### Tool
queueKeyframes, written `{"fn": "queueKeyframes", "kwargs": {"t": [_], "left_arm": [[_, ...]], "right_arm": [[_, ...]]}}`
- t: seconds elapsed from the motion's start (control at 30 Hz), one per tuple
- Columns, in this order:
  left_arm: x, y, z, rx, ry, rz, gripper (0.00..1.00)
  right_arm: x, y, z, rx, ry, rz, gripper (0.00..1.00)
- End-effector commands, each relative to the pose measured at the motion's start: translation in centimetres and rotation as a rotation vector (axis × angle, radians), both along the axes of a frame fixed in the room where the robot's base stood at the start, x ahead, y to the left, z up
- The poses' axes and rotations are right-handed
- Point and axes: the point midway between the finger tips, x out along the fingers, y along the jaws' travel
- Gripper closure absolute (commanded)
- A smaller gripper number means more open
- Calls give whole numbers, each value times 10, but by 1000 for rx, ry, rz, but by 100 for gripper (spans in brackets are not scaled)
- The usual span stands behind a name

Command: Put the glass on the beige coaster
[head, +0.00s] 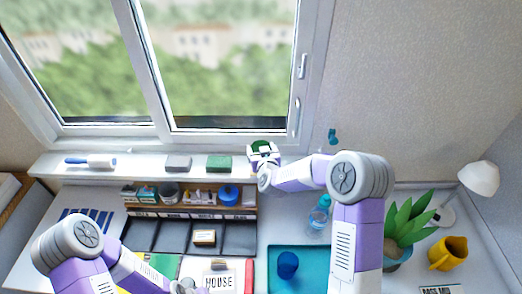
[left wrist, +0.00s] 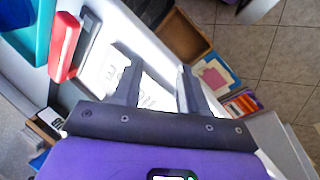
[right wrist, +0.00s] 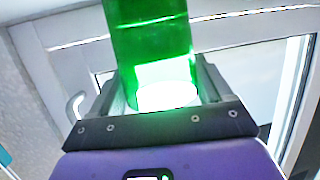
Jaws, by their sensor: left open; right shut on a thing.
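A translucent green glass (right wrist: 150,40) is between the fingers of my right gripper (right wrist: 160,85). In the head view the green glass (head: 261,145) and right gripper (head: 263,153) are above the right end of the window sill. The gripper is shut on the glass. I cannot make out a clearly beige coaster: a small beige block (head: 204,237) lies on the dark panels, and a grey-brown pad (head: 178,163) and a green pad (head: 219,163) lie on the sill. My left gripper (left wrist: 155,80) is open and empty, over a white sheet with lettering.
A lint roller (head: 90,161) lies at the sill's left. A low shelf (head: 190,211) with small items stands below it.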

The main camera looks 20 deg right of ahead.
Motion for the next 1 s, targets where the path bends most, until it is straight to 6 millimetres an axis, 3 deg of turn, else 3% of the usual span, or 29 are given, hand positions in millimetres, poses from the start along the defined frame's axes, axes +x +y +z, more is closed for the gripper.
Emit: {"fn": "queueKeyframes", "kwargs": {"t": [0.17, 0.2, 0.3, 0.67, 1.0], "left_arm": [[0, 0, -4, 0, 0, 0, 57], [0, 0, -4, 0, 0, 0, 57], [0, 0, -3, 0, 0, 0, 57], [0, 0, 2, 0, 0, 0, 57], [0, 0, -2, 0, 0, 0, 57]], "right_arm": [[0, 0, -2, 0, -3, 0, 88], [0, 0, -3, -1, 1, 0, 18], [0, 0, -3, 0, 1, 0, 3], [0, 0, 2, 0, 1, 0, 0], [-55, 5, 18, -1, 1, 3, 0]]}}
